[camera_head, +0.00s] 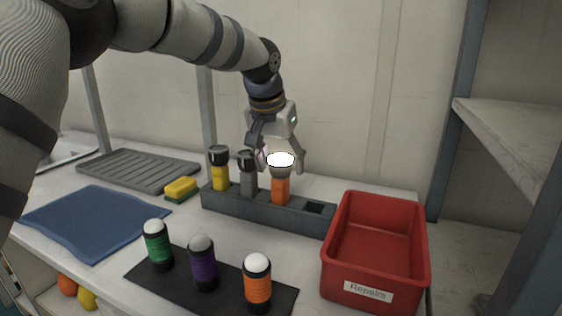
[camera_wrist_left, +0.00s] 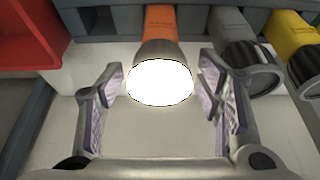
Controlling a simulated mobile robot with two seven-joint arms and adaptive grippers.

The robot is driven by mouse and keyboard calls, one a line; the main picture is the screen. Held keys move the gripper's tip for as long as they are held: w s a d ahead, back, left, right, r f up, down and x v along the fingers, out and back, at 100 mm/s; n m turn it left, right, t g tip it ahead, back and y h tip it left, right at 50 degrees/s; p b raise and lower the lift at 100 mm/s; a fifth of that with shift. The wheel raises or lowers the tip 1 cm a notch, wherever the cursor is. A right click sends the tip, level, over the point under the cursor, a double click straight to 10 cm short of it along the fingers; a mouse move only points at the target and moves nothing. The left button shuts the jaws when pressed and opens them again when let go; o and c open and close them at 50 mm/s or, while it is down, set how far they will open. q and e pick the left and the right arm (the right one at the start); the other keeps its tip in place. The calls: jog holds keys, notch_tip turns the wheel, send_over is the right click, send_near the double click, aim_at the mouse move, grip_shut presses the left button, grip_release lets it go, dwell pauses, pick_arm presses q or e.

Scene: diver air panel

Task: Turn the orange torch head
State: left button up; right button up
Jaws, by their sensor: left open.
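The orange torch (camera_head: 281,190) stands upright in a grey rack, and its head (camera_head: 281,169) glows bright white at the top. My left gripper (camera_head: 281,165) is open at the torch head, with one finger on each side of it. In the left wrist view the lit head (camera_wrist_left: 160,82) sits between the spread fingers of the gripper (camera_wrist_left: 160,95), with a gap visible on both sides. The orange body (camera_wrist_left: 160,22) shows beyond the head. My right gripper is in neither view.
The grey rack (camera_head: 225,202) also holds a yellow torch (camera_head: 220,176) and a grey torch (camera_head: 249,182), close to the left finger. An empty slot lies right of the orange torch. A red bin (camera_head: 375,285) stands at the right. Three lamps stand on a dark mat (camera_head: 180,289) in front.

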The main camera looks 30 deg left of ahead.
pick_arm(q)
jog(key=c, duration=1.2)
